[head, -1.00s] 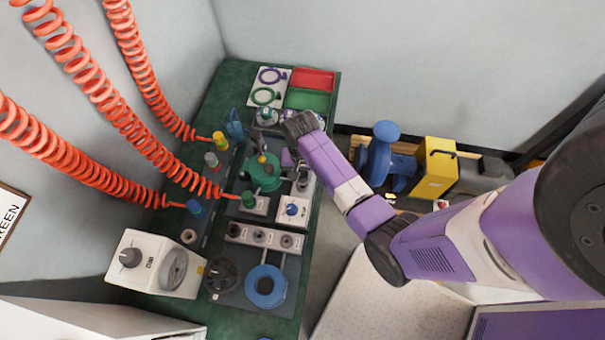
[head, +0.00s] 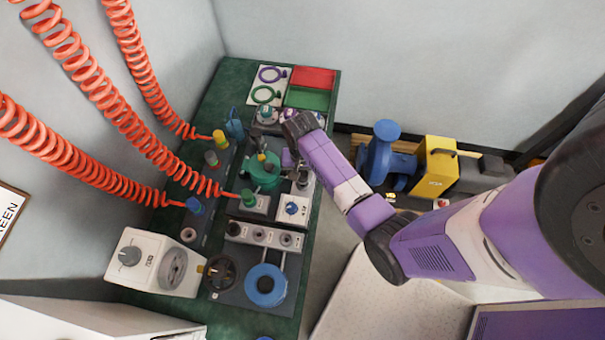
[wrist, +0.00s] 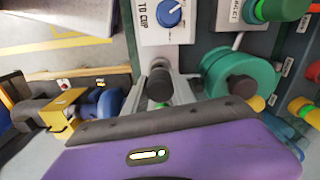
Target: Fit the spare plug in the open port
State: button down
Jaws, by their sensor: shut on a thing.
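My gripper (wrist: 160,92) is shut on a dark, round-ended plug (wrist: 160,80), with a pale grey finger on each side of it. A bit of green shows just below the plug. In the head view my arm reaches over the bench, and a dark knob-like piece (head: 303,181) shows just above the panel with the blue dial. The green housing (wrist: 240,70) with a dark cap stands to the right of the gripper in the wrist view, and it also shows in the head view (head: 264,172). My wrist hides part of the housing's surroundings, and I cannot make out an open port.
A blue dial (wrist: 168,13) on a white panel lies beyond the gripper. Red (head: 313,77) and green (head: 308,98) trays lie at the far end. Orange coiled hoses hang left.

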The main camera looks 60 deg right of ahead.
jog(key=shift+f+b, duration=0.55)
jog(key=shift+f, duration=0.45)
jog(key=c, duration=0.9)
grip_release()
jog(key=shift+c, duration=0.2)
jog(key=shift+r, duration=3.95)
